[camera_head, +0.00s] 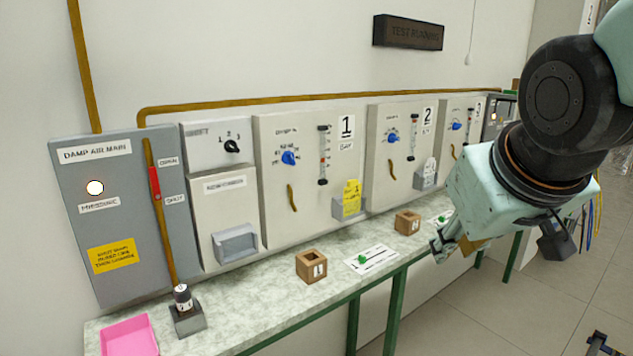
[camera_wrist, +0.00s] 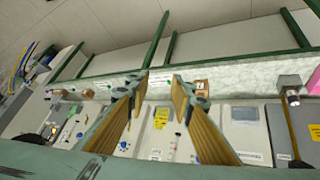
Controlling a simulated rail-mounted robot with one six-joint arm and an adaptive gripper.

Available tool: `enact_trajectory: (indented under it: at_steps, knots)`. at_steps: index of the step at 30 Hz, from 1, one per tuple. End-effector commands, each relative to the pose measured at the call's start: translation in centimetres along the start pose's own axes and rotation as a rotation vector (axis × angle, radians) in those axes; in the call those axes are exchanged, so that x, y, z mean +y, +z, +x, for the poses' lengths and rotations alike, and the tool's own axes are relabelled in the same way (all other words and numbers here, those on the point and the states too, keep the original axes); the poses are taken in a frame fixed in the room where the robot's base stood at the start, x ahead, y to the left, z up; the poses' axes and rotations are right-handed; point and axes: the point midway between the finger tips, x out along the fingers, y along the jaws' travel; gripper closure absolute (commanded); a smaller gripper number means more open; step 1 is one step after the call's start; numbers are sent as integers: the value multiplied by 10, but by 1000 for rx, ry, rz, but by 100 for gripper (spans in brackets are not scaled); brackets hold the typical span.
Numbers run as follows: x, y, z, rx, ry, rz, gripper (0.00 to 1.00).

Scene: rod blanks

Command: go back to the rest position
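My gripper (camera_head: 447,246) hangs at the right of the head view, in front of the bench and apart from it. Its fingers are partly hidden by the wrist there. In the wrist view my gripper (camera_wrist: 160,78) shows two tan finger pads with a clear gap between the tips. It is open and nothing is between the fingers. The bench and panels show beyond the fingers, upside down.
A stone-topped bench (camera_head: 240,299) runs along the wall panels. On it stand wooden blocks (camera_head: 311,266) (camera_head: 407,222), a white card (camera_head: 371,259), a pink tray (camera_head: 129,337) and a dark holder with a small cylinder (camera_head: 182,297). Open floor (camera_head: 535,300) lies in front.

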Motion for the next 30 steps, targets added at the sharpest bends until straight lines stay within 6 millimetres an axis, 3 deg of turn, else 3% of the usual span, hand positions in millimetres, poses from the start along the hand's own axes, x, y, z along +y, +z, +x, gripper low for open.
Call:
enact_trajectory:
  at_steps: [18, 24, 30]
  knots:
    - [-31, 147, -85, -250, -61, 129, 78]
    - [-41, 176, -102, -301, -80, 150, 78]
    - [-44, 184, -106, -317, -86, 155, 78]
